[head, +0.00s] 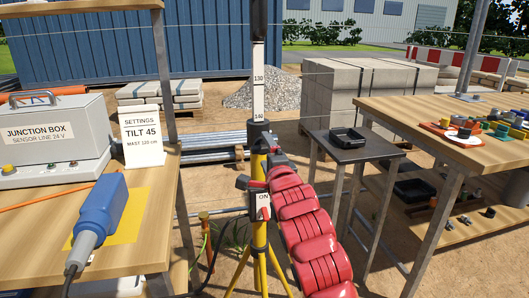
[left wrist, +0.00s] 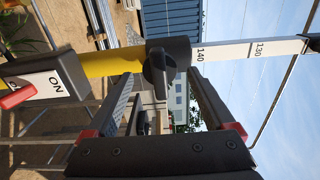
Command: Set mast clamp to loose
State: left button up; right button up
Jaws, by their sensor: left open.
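The mast is a white scale (head: 258,80) above a yellow pole (head: 260,238). The mast clamp (head: 259,130) is a dark collar where they meet, with the 140 mark just above it. In the left wrist view the clamp (left wrist: 181,54) carries a dark wing knob (left wrist: 159,68); no loose or tight marking is readable. My left gripper (head: 272,150) is open at the clamp. In the left wrist view its fingers (left wrist: 161,80) stand on either side of the knob, apart from each other; contact cannot be told. My right gripper is not in view.
An ON switch box (head: 263,206) with a red lever sits on the pole just below. A settings card (head: 141,138) and junction box (head: 52,138) stand on the left bench. A small table (head: 348,152) with a black tray stands right of the mast.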

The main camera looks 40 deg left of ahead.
pick_arm(q)
jog(key=b+v, duration=0.2)
jog(key=v, duration=0.4)
jog(key=shift+s+d, duration=0.15)
